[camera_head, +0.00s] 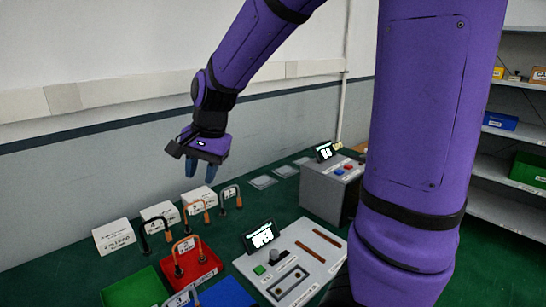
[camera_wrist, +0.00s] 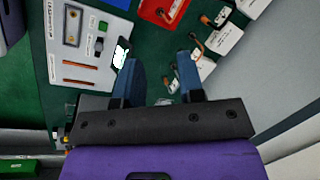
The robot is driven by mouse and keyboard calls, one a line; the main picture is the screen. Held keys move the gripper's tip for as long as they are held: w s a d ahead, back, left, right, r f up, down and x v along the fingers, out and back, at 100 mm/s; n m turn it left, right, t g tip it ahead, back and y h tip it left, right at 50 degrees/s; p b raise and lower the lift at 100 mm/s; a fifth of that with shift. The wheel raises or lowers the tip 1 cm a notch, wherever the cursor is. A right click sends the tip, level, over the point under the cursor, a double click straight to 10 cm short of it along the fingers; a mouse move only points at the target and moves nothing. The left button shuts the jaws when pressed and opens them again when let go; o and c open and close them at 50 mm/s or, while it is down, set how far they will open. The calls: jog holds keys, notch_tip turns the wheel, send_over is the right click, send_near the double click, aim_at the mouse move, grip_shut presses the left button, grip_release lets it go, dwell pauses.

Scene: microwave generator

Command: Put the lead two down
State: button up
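My gripper (camera_head: 201,172) is open and empty, raised above the green table behind the row of leads. Its two blue fingers stand apart in the wrist view (camera_wrist: 158,78), with nothing held between them. A black arched lead (camera_head: 156,233), an orange arched lead (camera_head: 196,209) and a dark arched lead (camera_head: 231,196) stand on the table by white label blocks. Another lead, orange and black (camera_head: 186,250), stands in the red tray (camera_head: 205,268). I cannot tell which lead is number two; the labels are too small to read surely.
White label blocks (camera_head: 114,235) line the back. A green tray (camera_head: 135,290) and a blue tray (camera_head: 228,293) sit in front. A white panel (camera_head: 297,258) with slots and a small display is to the right, with a grey box (camera_head: 328,190) behind. Shelves (camera_head: 512,140) stand far right.

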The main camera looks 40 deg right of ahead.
jog(key=s+d+r+n+t+h, duration=0.1)
jog(key=s+r+n, duration=0.3)
jog(key=s, duration=0.6)
jog(key=s+d+r+n+t+h, duration=0.1)
jog(key=s+d+r+n+t, duration=0.1)
jog(key=s+r+n, duration=0.3)
jog(key=shift+s+d+n, duration=0.15)
jog(key=shift+s+n, duration=0.55)
jog(key=shift+s, duration=1.7)
